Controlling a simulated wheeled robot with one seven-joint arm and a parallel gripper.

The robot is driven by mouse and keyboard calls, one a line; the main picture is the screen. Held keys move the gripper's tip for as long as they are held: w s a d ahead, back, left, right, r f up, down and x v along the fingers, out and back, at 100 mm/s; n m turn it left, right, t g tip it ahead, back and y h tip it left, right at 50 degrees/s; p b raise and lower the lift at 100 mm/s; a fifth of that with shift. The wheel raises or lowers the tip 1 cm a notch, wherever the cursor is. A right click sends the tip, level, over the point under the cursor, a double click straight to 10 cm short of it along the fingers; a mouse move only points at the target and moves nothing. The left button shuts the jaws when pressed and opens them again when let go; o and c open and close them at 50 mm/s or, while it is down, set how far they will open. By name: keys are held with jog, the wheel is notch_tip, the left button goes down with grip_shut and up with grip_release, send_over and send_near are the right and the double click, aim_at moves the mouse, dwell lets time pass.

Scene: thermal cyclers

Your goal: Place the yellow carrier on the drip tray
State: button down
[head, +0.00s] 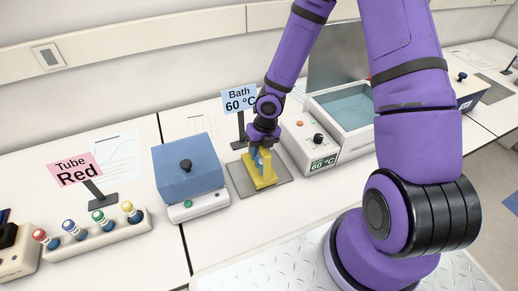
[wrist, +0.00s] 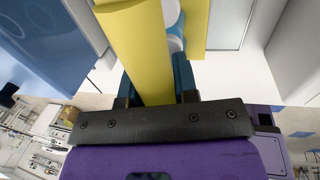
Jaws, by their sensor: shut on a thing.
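The yellow carrier (head: 265,180) is at the grey drip tray (head: 238,177), between the blue-lidded device and the water bath. It looks upright and over the tray's middle; I cannot tell whether its base touches the tray. My gripper (head: 262,147) is above the carrier and shut on its upper part. In the wrist view the yellow carrier (wrist: 133,40) passes between the blue fingers of my gripper (wrist: 155,85). A white and blue item (wrist: 173,22) shows inside the carrier.
A blue-lidded device (head: 188,165) stands close left of the tray. The water bath (head: 340,108) and its control box (head: 308,140) are close right. A "Bath 60 °C" sign (head: 239,100) stands behind. A rack (head: 100,238) with capped tubes is at far left.

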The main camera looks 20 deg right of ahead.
jog(key=shift+f, duration=0.1)
jog(key=c, duration=0.9)
grip_release()
jog(key=shift+f, duration=0.1)
jog(key=s+d+r+m+h, duration=0.25)
jog(key=r+m, duration=0.35)
jog(key=r, duration=0.4)
jog(key=s+d+r+m+t+h, duration=0.1)
jog(key=s+d+r+m, duration=0.15)
jog(key=r+m, duration=0.5)
jog(key=s+d+r+m+h, duration=0.25)
jog(key=r+m, duration=0.25)
jog(key=r, duration=0.6)
jog(key=shift+s+a+r+m+t+y, duration=0.1)
jog(key=shift+s+r+m+t+y, duration=0.6)
jog(key=shift+s+r+m, duration=1.9)
jog(key=shift+s+a+r+m+t+y, duration=0.1)
jog(key=shift+s+r+m+t+y, duration=0.55)
jog(key=shift+s+r+m, duration=2)
jog(key=shift+s+a+r+m+t+y, duration=0.1)
jog(key=shift+s+r+m+t+y, duration=0.55)
jog(key=shift+s+r+m, duration=1.95)
